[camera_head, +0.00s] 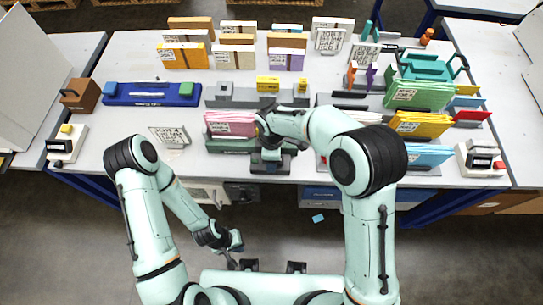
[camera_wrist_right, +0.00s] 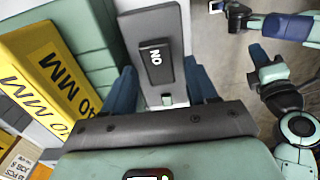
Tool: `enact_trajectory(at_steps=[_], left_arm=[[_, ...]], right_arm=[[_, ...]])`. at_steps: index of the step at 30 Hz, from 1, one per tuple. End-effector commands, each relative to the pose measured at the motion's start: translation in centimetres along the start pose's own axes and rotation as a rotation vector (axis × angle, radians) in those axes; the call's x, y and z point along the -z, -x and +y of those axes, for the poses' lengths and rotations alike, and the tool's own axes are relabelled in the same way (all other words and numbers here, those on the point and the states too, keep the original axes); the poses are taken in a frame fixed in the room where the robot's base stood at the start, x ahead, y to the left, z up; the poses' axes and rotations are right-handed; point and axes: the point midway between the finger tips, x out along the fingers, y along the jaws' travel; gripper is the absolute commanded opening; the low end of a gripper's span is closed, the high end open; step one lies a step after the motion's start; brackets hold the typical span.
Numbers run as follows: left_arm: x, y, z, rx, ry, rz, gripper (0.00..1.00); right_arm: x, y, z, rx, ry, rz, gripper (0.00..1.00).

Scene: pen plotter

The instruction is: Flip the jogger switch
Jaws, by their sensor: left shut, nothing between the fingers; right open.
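The switch (camera_wrist_right: 156,62) is a dark rocker marked ON on a grey panel (camera_wrist_right: 150,25), seen in the right wrist view. My right gripper (camera_wrist_right: 161,92) is open, with one blue finger on each side of the panel; I cannot tell whether they touch it. In the head view my right gripper (camera_head: 271,156) is over the front middle of the table, at a dark grey-green unit (camera_head: 268,168), and hides the switch there. My left gripper (camera_head: 236,243) is shut and empty, low in front of the table and away from the switch.
A green tray (camera_head: 232,146) with pink sheets stands left of my right gripper. Yellow blocks (camera_wrist_right: 42,75) marked 40 MM lie beyond the unit. Paper stacks (camera_head: 418,95) crowd the table's right. The table (camera_head: 115,120) has bare room on the left.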

Motion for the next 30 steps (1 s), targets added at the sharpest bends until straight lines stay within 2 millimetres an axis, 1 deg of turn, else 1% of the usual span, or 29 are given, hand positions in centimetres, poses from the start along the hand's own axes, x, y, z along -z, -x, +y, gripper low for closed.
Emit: enact_trajectory(at_steps=[2,3,5,6,7,8,14,24,30], left_arm=[[0.0,0.0,0.0,0.0,0.0,0.0,0.0],[0.0,0.0,0.0,0.0,0.0,0.0,0.0],[0.0,0.0,0.0,0.0,0.0,0.0,0.0],[0.0,0.0,0.0,0.0,0.0,0.0,0.0],[0.0,0.0,0.0,0.0,0.0,0.0,0.0],[0.0,0.0,0.0,0.0,0.0,0.0,0.0],[-0.2,-0.3,-0.2,0.001,0.001,-0.002,0.0],[-1.4,-3.4,-1.7,0.008,0.008,-0.022,0.0],[-1.8,-4.9,-2.4,0.01,0.01,-0.029,0.0]], right_arm=[[0.0,0.0,0.0,0.0,0.0,0.0,0.57],[0.0,0.0,0.0,0.0,0.0,0.0,0.51],[0.0,0.0,0.0,0.0,0.0,0.0,0.31],[0.0,0.0,0.0,0.0,0.0,0.0,0.18],[0.0,0.0,0.0,0.0,0.0,0.0,0.09],[0.0,0.0,0.0,0.0,0.0,0.0,0.01],[-0.1,-0.1,-0.1,0.003,-0.002,0.024,0.01],[-1.1,-0.3,-0.1,0.003,-0.008,0.286,0.01],[-1.4,-0.1,-0.1,0.002,-0.004,0.401,0.01]])
